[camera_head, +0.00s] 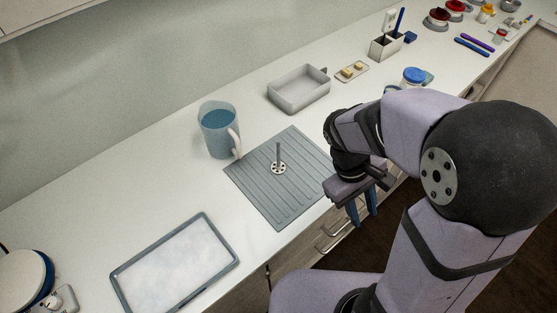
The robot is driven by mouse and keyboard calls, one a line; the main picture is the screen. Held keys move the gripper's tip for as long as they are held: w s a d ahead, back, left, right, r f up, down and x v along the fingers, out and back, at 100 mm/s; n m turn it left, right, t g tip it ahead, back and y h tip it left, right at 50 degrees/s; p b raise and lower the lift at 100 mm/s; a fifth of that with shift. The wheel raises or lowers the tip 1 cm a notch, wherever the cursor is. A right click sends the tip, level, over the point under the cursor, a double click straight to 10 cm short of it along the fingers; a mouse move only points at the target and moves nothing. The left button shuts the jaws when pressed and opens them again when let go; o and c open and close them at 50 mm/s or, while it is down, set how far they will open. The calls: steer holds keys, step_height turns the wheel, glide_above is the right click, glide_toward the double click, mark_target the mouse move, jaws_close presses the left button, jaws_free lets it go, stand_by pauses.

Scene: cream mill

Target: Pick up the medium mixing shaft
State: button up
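The mixing shaft (278,153) stands upright on a grey ribbed mat (262,204), its round, perforated pale disc at the bottom and a thin grey rod pointing up. It is the only shaft I can make out, so its size cannot be compared. My gripper (362,212) is to the right of the mat, near the counter's front edge, with its blue fingers pointing down. The fingers look apart and nothing shows between them. They do not touch the shaft.
A blue-filled jug (219,131) stands close behind the mat. A grey tray (299,91) is behind it to the right. A framed white panel (174,262) lies at front left. Jars and pens (471,47) are at far right. Bare counter lies left of the jug.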

mark_target(278, 147)
steer(key=w+a+r+n+t+h+p, duration=0.1)
steer(key=w+a+r+n+t+h, duration=0.3)
steer(key=w+a+n+t+h, duration=0.25)
steer(key=w+a+r+n+t+h, duration=0.3)
steer(key=w+a+r+n, duration=0.15)
steer(key=w+n, duration=0.4)
steer(key=s+a+f+n+t, duration=0.1)
steer(key=a+n, duration=0.1)
steer(key=a, duration=0.2)
steer(key=s+a+f+n+t+y+b, duration=0.1)
steer(key=a+f+t, duration=0.1)
steer(key=a, duration=0.1)
steer(key=s+a+f+n+t+b, duration=0.1)
steer(key=a+n+t, duration=0.1)
steer(key=a, duration=0.2)
steer(key=shift+a+f+n+t, duration=0.2)
steer(key=shift+a+n+t, duration=0.05)
steer(key=shift+a+n, duration=0.05)
steer(key=shift+p+x, duration=0.35)
steer(key=shift+x, duration=0.45)
steer(key=p+x, duration=0.3)
steer(key=x, duration=0.2)
steer(key=shift+w+f, duration=0.1)
steer(key=shift+w, duration=0.1)
